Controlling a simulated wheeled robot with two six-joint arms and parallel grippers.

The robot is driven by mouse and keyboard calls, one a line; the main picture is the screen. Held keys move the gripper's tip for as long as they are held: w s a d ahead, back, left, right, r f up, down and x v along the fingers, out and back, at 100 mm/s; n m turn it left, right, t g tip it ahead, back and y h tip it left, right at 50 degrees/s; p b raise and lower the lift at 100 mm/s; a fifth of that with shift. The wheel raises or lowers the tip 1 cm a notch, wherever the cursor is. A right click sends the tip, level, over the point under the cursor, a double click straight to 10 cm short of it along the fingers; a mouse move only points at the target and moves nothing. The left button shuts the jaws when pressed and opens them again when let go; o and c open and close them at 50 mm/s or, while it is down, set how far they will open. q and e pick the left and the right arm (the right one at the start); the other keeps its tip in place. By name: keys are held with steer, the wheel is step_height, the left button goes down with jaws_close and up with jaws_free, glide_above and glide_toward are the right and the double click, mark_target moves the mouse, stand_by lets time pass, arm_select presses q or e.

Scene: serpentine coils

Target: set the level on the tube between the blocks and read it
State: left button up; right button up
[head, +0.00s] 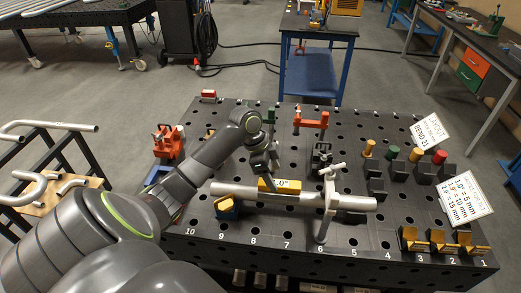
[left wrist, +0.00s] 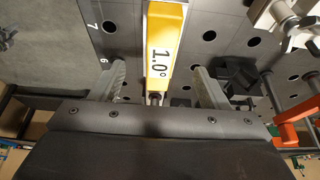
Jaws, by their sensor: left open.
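The yellow level (head: 280,185) lies along the top of the grey tube (head: 350,202) in the head view. In the left wrist view the level (left wrist: 166,45) shows a display reading 1.0°. My left gripper (head: 273,170) is just above and behind the level, and part of its display is hidden in the head view. In the left wrist view the fingers of my left gripper (left wrist: 160,85) are spread on either side of the level, with gaps. My right gripper is not in view.
A silver clamp (head: 329,205) stands upright at the tube's right part. The perforated black table (head: 290,236) also bears an orange clamp (head: 311,120), a red-orange tool (head: 168,145), yellow-black blocks (head: 415,239) and two signs, one reading 1.0° = 5 mm (head: 465,195). Its front middle is clear.

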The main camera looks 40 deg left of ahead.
arm_select(q)
steer(key=b+v, duration=0.1)
steer(key=v, duration=1)
steer(key=shift+s+r+b, duration=0.15)
steer(key=shift+r+b, duration=0.2)
steer(key=shift+b, duration=0.05)
steer(key=shift+a, duration=0.1)
